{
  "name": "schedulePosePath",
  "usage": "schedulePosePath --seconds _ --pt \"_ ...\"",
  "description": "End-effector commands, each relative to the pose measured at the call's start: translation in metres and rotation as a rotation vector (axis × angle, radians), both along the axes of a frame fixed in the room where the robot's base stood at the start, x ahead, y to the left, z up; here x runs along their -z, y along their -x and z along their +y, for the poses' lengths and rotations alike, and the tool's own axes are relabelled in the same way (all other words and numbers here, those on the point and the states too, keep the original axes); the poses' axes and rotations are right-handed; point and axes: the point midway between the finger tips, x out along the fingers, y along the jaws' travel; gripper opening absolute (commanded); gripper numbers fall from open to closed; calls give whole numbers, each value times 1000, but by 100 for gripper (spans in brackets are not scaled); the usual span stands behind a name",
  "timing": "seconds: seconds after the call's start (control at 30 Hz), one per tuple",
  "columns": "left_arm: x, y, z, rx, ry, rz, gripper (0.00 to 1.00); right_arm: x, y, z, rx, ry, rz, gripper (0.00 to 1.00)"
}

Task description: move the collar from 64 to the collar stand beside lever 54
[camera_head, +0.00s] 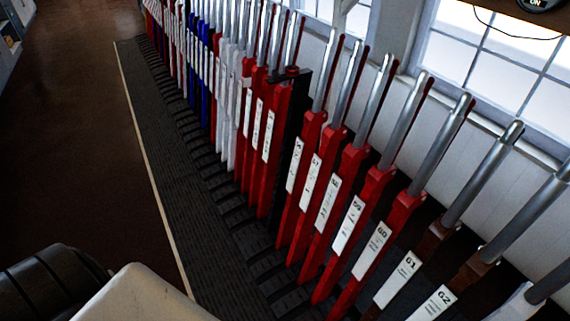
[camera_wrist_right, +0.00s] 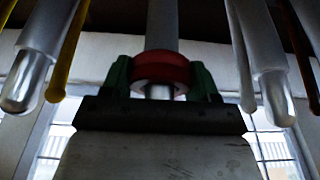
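In the right wrist view, a red collar (camera_wrist_right: 161,68) sits around a grey metal lever handle (camera_wrist_right: 162,25). The handle's bright end shows just below the ring. My right gripper (camera_wrist_right: 160,78) has its green fingers against both sides of the collar and looks shut on it. This lever's number is not visible. In the head view, a black post (camera_head: 294,110) with a red piece (camera_head: 291,71) on top stands among the red levers, left of lever 57 (camera_head: 311,180). Its label is not readable. My left gripper is not in view; neither gripper shows in the head view.
Neighbouring handles (camera_wrist_right: 38,55) and (camera_wrist_right: 262,60) flank the gripper closely. Levers 59 (camera_head: 348,225), 60 (camera_head: 374,250), 61 (camera_head: 398,280) and 62 (camera_head: 433,302) run toward the lower right. Windows (camera_head: 490,60) are behind. The brown floor (camera_head: 75,130) at left is clear.

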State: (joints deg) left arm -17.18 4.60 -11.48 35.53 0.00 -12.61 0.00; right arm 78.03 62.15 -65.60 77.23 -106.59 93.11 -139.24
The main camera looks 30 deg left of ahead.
Motion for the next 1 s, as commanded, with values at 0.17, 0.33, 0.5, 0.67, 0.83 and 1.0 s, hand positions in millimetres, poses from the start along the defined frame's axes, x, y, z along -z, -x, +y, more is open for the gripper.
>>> schedulePosePath --seconds 0.17,0.33,0.5,0.67,0.83,1.0 --pt "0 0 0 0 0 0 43 0 0 0 0 0 0 39" --pt "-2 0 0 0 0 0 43 -3 0 0 0 0 -1 39" --pt "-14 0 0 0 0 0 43 -15 -2 -1 0 0 -1 39" --pt "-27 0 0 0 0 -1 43 -28 -4 -2 2 -1 -2 39" --pt "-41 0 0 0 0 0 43 -41 -6 -3 1 -1 -1 39" --pt "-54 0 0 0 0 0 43 -54 -9 -5 0 0 -1 39"
